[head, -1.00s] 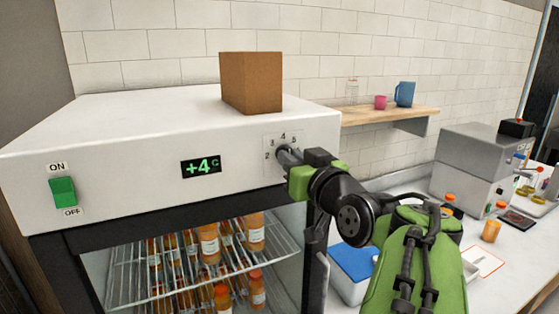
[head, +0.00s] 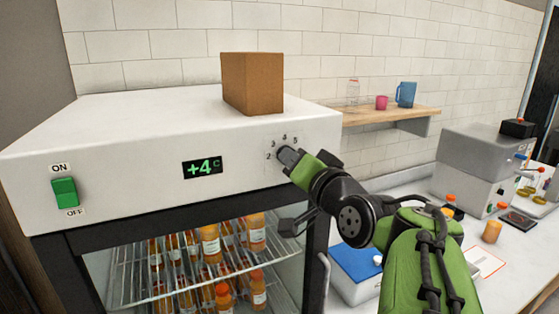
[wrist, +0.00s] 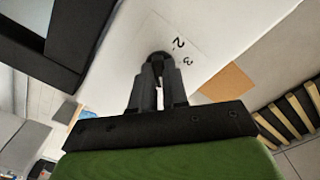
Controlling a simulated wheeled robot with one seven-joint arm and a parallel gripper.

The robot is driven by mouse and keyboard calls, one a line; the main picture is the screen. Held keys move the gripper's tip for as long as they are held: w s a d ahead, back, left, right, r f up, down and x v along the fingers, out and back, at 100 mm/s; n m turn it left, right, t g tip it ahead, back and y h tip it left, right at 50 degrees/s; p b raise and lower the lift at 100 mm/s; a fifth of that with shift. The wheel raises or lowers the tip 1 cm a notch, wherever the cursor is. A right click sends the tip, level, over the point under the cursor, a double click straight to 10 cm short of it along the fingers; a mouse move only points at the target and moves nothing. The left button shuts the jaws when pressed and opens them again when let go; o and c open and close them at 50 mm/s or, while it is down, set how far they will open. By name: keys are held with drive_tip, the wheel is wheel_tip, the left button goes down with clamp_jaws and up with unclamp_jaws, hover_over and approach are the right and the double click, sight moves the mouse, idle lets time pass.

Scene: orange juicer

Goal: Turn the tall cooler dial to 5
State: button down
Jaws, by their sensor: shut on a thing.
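The tall cooler (head: 130,175) has a white top housing with a numbered dial plate at its right end. The numbers 2, 3, 4 and 5 show around the dial; other marks are hidden. My gripper (head: 288,156) reaches the dial from the right and covers most of it. In the wrist view my gripper (wrist: 158,85) is shut on the dark round dial (wrist: 159,57), with the 2 and 3 just beyond it. The dial's pointer cannot be made out. The green display (head: 202,167) reads +4 C.
A brown box (head: 253,84) stands on the cooler. A green switch (head: 64,192) is at its left. Bottles fill the shelves behind the glass door. A wall shelf (head: 385,115) and a counter with a grey machine (head: 478,165) are to the right.

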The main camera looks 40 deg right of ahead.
drive_tip(key=shift+m, duration=0.3)
idle(0.4)
drive_tip(key=c, duration=1.1)
unclamp_jaws()
drive_tip(key=shift+s, duration=0.1)
drive_tip(key=shift+c, duration=0.2)
